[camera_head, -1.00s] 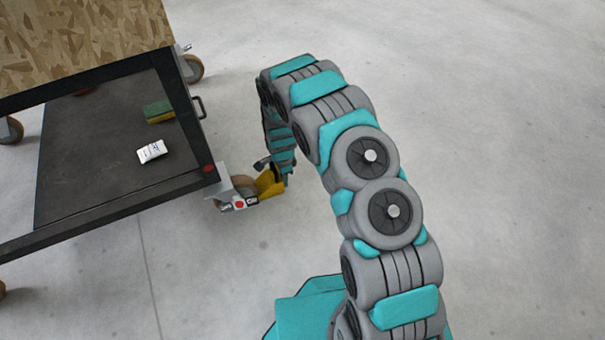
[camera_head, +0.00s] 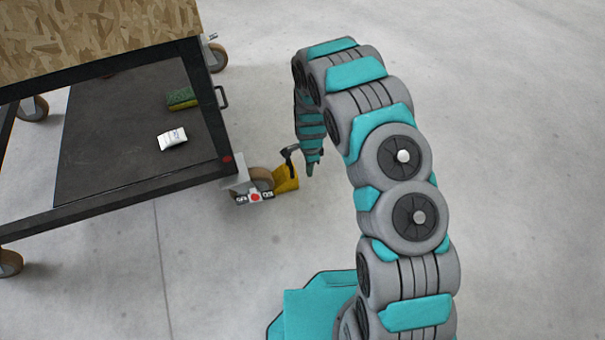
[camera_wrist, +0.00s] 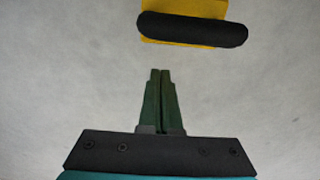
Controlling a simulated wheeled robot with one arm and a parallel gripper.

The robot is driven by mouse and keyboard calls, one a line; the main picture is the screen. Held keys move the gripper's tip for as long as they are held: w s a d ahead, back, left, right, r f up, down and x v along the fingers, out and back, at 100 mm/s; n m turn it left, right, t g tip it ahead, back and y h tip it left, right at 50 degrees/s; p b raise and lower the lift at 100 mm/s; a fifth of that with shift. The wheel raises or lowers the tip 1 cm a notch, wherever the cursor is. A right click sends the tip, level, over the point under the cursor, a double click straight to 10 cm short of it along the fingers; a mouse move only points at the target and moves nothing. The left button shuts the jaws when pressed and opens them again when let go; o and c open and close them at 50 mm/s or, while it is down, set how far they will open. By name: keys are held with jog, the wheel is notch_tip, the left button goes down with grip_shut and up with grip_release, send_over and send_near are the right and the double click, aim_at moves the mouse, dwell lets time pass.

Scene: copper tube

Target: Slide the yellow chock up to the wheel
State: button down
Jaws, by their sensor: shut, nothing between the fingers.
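The yellow chock (camera_head: 287,181) with its black handle (camera_head: 289,152) stands on the floor right beside the cart's near-right wheel (camera_head: 261,177). In this view they appear to touch, but the exact contact is hard to tell. My gripper (camera_head: 310,170) hangs just right of the chock, apart from it. In the wrist view the fingers of my gripper (camera_wrist: 160,74) are shut and empty. The black handle bar (camera_wrist: 194,29) and part of the yellow chock (camera_wrist: 185,7) show ahead of the fingertips, with a gap of floor between. The wheel is outside the wrist view.
The cart (camera_head: 120,190) has a dark lower shelf bearing a green and yellow sponge (camera_head: 181,98) and a white packet (camera_head: 172,138). The floor to the right is clear.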

notch_tip(320, 180, up, 8)
jog(key=shift+d+f+p, duration=0.2)
jog(key=shift+f+p, duration=0.05)
jog(key=shift+p, duration=0.1)
jog(key=c, duration=1.6)
grip_release()
